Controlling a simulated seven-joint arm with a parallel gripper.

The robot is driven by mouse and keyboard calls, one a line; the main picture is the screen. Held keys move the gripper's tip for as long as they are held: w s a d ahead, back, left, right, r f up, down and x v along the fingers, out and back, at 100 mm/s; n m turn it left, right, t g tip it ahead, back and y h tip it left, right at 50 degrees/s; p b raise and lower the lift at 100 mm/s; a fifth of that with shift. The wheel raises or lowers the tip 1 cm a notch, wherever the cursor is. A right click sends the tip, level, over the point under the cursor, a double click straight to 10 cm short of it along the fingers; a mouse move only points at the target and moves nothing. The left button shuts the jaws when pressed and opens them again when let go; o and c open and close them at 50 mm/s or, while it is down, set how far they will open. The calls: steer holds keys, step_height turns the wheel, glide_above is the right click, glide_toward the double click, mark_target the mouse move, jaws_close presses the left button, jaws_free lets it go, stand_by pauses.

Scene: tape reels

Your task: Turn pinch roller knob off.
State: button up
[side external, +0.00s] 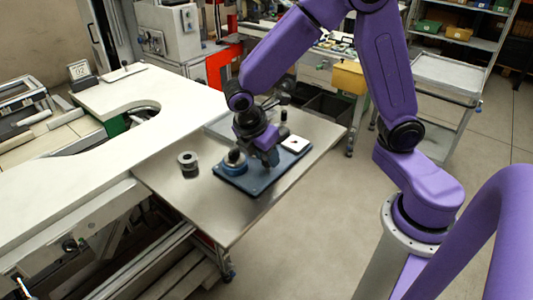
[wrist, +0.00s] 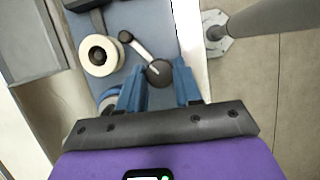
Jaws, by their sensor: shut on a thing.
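A dark round knob (wrist: 158,73), which appears to be the pinch roller knob, sits at the end of a pale lever arm (wrist: 140,51) on a blue base plate (side external: 256,187). A smaller black ball (wrist: 125,37) is at the lever's other end. My gripper (wrist: 160,69) has its two blue fingers on either side of the dark knob and is shut on it. In the side view my gripper (side external: 271,157) points down over the plate and hides the knob and lever.
A pale roller (wrist: 98,55) stands beside the lever. A grey spool (side external: 188,161) stands apart on the metal table (side external: 210,205), whose front is clear.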

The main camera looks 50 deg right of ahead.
steer(key=m+g, duration=0.1)
steer(key=m, duration=0.3)
steer(key=shift+w+m+g, duration=0.15)
steer(key=shift+m+g, duration=0.15)
steer(key=shift+g, duration=0.1)
steer(key=shift+d+m+g+y, duration=0.1)
steer(key=shift+m+g+y, duration=0.55)
steer(key=shift+m, duration=1.25)
steer(key=o, duration=1)
steer(key=shift+o, duration=0.2)
steer(key=shift+w+r, duration=0.1)
steer(key=v, duration=1.7)
steer(key=shift+r, duration=0.2)
steer(key=shift+d, duration=0.1)
